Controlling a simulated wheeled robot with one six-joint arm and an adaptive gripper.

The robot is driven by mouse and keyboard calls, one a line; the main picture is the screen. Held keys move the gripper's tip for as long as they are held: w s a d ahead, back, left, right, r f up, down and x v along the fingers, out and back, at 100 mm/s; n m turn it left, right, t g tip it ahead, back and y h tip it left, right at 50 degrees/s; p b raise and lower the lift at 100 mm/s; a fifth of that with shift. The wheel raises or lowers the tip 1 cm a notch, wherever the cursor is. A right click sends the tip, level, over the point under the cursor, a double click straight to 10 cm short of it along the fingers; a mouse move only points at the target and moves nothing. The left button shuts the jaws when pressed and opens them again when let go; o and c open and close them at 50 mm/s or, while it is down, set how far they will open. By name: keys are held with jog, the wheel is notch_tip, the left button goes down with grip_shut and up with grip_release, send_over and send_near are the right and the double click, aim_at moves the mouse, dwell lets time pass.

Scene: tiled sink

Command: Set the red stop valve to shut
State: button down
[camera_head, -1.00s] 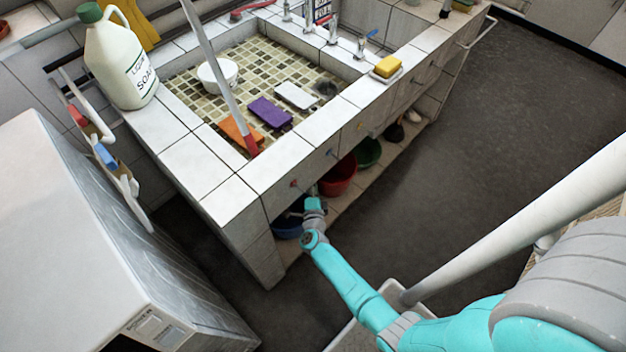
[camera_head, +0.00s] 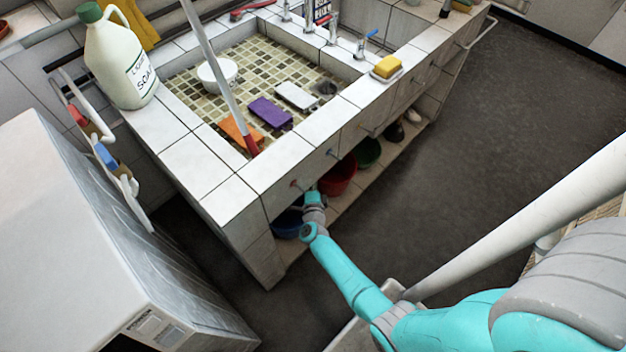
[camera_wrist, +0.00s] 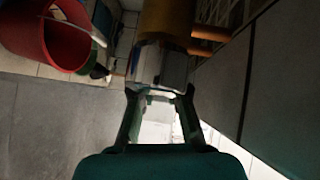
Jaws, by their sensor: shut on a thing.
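The red stop valve (camera_head: 294,184) shows as a small red piece on the tiled front of the sink, near its left corner. My gripper (camera_head: 309,192) is at the sink front, just right of and below that red piece. The fingertips and the exact contact are partly hidden, and the handle's angle is hard to read.
A red bucket (camera_head: 338,176), a green bucket (camera_head: 368,153) and a blue basin (camera_head: 287,223) stand on the shelf under the sink, close to my gripper. The red bucket is at upper left in the wrist view (camera_wrist: 52,38). Dark floor (camera_head: 480,120) to the right is clear.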

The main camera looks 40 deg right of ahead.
jog(key=shift+s+f+m+g+y, duration=0.1)
jog(key=shift+f+m+g+y, duration=0.4)
jog(key=shift+f+m+y, duration=0.25)
jog(key=shift+a+f+m+y, duration=0.2)
jog(key=shift+m+y, duration=0.25)
jog(key=shift+y, duration=0.3)
jog(key=shift+f+g, duration=0.1)
jog(key=shift+g, duration=0.2)
jog(key=c, duration=1.2)
grip_release()
